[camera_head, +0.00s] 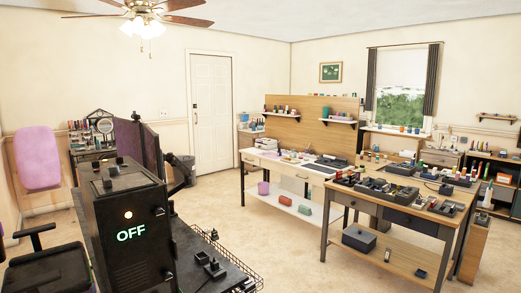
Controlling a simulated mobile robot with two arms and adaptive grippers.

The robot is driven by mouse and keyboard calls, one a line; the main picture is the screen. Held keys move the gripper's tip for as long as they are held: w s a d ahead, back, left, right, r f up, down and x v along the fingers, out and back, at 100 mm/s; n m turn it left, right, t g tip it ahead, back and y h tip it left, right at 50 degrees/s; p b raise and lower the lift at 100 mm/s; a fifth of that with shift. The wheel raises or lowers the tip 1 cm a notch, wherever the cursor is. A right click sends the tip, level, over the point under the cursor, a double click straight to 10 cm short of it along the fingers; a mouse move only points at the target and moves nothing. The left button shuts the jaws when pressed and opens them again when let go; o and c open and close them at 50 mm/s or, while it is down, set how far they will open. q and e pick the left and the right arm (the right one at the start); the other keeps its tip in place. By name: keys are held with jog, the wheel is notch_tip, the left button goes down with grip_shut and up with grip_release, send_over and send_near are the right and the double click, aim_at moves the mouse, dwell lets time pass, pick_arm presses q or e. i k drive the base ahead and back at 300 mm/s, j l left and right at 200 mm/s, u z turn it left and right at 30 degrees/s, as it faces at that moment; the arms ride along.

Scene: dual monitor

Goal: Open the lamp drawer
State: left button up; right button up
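Neither of my grippers shows in the head view. No lamp stands out on the furniture, so I cannot tell which drawer is the lamp drawer. A white-topped desk (262,154) stands mid-room against a wooden back panel, with drawer fronts (300,178) below its top that look shut. A wooden workbench (340,187) at the right has a drawer front (352,203) under its top, which also looks shut. A small dark cabinet (90,154) stands at the back left with a round object (105,126) on it, too small to make out.
A black computer case (130,225) showing "OFF" stands close in front on a black desk (208,255), with dark monitors (153,155) behind it. A black chair (48,270) is at the lower left. Carpet (290,250) lies open between the black desk and workbench.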

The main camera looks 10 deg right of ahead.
aim_at(264, 147)
jog(key=i+l+z, duration=0.25)
jog(key=i+z, duration=0.6)
jog(key=i, duration=0.15)
jog(key=i+l+z, duration=0.15)
jog(key=i+z, duration=0.2)
jog(key=i, duration=0.35)
jog(key=i+z, duration=0.4)
jog(key=i, duration=0.35)
jog(key=i+j+u, duration=0.1)
jog(key=i+u, duration=0.75)
jog(key=i+l+u, duration=0.2)
jog(key=i+u, duration=0.25)
jog(key=i+j+u, duration=0.35)
jog(key=i, duration=0.35)
jog(key=i+u, duration=0.35)
jog(key=i, duration=0.3)
jog(key=i+l+u, duration=0.15)
jog(key=i+u, duration=0.2)
jog(key=i, duration=0.35)
